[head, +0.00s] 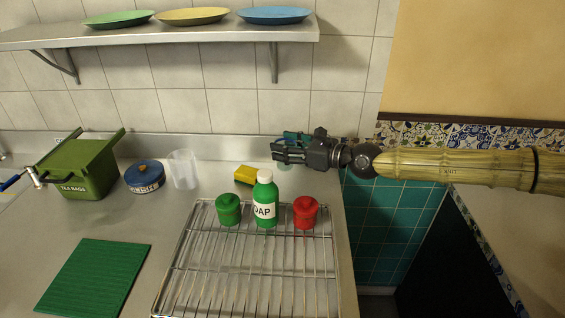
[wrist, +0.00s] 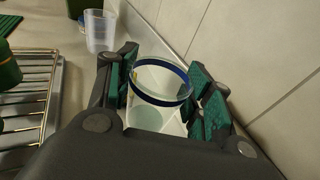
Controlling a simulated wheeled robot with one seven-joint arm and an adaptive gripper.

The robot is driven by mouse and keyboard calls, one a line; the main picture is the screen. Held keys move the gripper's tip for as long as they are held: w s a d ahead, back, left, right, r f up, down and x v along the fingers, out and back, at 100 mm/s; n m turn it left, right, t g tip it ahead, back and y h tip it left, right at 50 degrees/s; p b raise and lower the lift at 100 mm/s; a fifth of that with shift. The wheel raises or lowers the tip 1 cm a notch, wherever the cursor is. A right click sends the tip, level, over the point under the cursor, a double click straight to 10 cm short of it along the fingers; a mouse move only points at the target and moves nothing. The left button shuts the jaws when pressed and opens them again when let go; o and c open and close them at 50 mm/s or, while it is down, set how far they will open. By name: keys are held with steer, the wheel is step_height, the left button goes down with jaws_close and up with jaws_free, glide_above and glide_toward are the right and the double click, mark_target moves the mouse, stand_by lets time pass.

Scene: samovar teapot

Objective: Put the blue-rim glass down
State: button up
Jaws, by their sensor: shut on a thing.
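The blue-rim glass (wrist: 160,100) is clear with a dark blue band at its rim, and it sits between my gripper's fingers in the wrist view. In the head view my gripper (head: 290,151) is at the back right of the steel counter (head: 210,178), near the wall. The glass (head: 286,166) is mostly hidden there behind the fingers. I cannot tell whether its base touches the counter.
A wire rack (head: 250,270) holds a green pot (head: 228,210), a soap bottle (head: 265,205) and a red pot (head: 305,213). The counter ends right of the rack.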

steer(key=shift+f, duration=2.6)
steer(key=shift+f, duration=0.15)
steer(key=o, duration=1.1)
steer(key=shift+r, duration=0.2)
steer(key=v, duration=0.2)
steer(key=b+v, duration=0.1)
steer(key=v, duration=0.2)
steer(key=shift+s+d+f+b, duration=0.15)
steer(key=shift+d+f+b, duration=0.05)
steer(key=shift+d+b, duration=0.1)
steer(key=shift+v, duration=0.9)
steer(key=shift+r, duration=0.2)
